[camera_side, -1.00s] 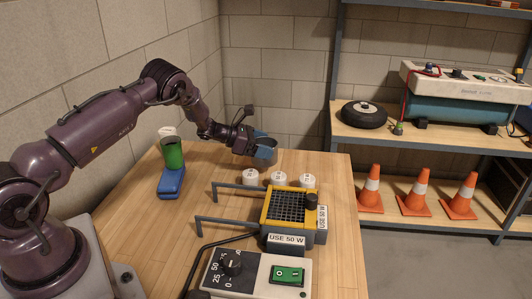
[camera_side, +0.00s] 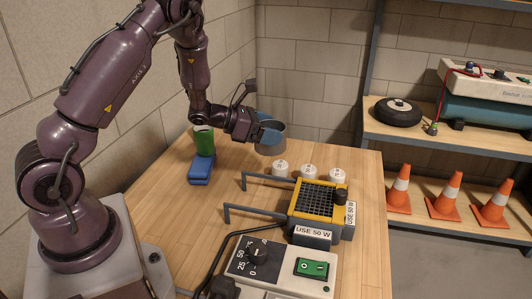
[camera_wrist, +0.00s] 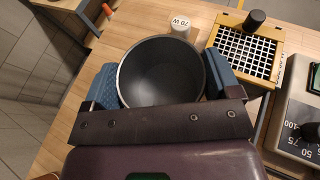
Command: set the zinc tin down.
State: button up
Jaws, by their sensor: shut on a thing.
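The zinc tin (camera_side: 271,139) is a grey, round, open-topped tin, held upright or nearly so near the far side of the wooden table. My gripper (camera_side: 266,129) is shut on it, with blue fingers on its sides. In the wrist view the tin (camera_wrist: 161,72) fills the space between the two blue fingers of my gripper (camera_wrist: 158,82), and its dark inside looks empty. I cannot tell whether its base touches the table or is a little above it.
A yellow-framed grid heater (camera_side: 318,198) with two grey hooks (camera_side: 254,209) sits in front. A green cup (camera_side: 204,141) and blue block (camera_side: 201,169) are left. Bare wood (camera_side: 195,220) lies front left.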

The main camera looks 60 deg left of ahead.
jog(key=s+a+n+y, duration=0.5)
jog(key=s+n+y, duration=0.2)
jog(key=y, duration=0.1)
jog(key=w+a+f, duration=0.2)
jog(key=w+f, duration=0.1)
jog(key=w+a+f, duration=0.3)
jog(key=w, duration=0.1)
jog(key=w+a+f, duration=0.2)
jog(key=w+f, duration=0.1)
jog(key=w, duration=0.1)
jog(key=shift+w+a+f, duration=0.25)
jog(key=shift+a+f, duration=0.05)
jog(key=shift+f, duration=0.05)
jog(key=shift+w+f, duration=0.15)
jog(key=shift+f, duration=0.05)
jog(key=shift+w+a+f, duration=0.15)
jog(key=shift+f, duration=1.55)
jog(key=shift+f, duration=0.15)
jog(key=o, duration=0.8)
jog(key=shift+o, duration=0.2)
